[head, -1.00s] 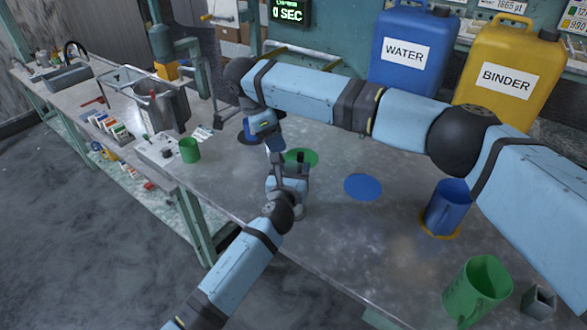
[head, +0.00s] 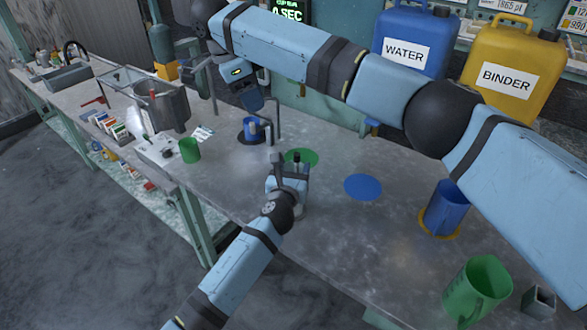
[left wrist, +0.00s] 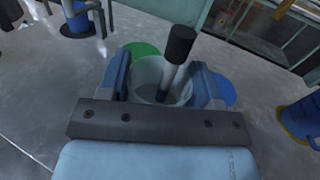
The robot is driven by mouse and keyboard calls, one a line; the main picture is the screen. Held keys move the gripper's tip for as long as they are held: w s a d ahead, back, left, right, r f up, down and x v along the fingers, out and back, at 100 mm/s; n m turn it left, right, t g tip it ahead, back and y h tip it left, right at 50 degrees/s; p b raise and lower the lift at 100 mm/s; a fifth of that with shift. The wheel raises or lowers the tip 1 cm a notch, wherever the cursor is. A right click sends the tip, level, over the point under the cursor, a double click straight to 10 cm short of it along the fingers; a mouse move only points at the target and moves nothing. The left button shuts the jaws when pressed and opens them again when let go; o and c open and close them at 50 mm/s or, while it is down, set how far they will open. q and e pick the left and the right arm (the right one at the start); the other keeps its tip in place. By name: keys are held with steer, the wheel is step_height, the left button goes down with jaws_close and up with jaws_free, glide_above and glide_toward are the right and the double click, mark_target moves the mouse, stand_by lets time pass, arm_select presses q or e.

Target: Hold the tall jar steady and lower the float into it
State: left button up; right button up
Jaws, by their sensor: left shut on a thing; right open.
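The tall jar (left wrist: 148,76) is clear glass and stands between the fingers of my left gripper (left wrist: 162,88) in the left wrist view. My left gripper (head: 289,170) is shut on it, hiding most of it in the head view. The float (left wrist: 174,65), a pale stem with a black top and a dark lower part, stands inside the jar, its top above the rim. Its black top shows in the head view (head: 297,158). My right gripper (head: 270,137) is open and empty, left of and behind the jar, in front of a blue mug.
The blue mug (head: 250,126) stands on a dark disc. A green disc (head: 303,155) lies behind the jar and a bare blue disc (head: 363,187) to its right. A blue jug (head: 446,210) and a green jug (head: 478,288) stand further right; a green cup (head: 190,150) stands left.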

arm_select(q)
steer(key=o, duration=1)
steer(key=shift+o, duration=0.2)
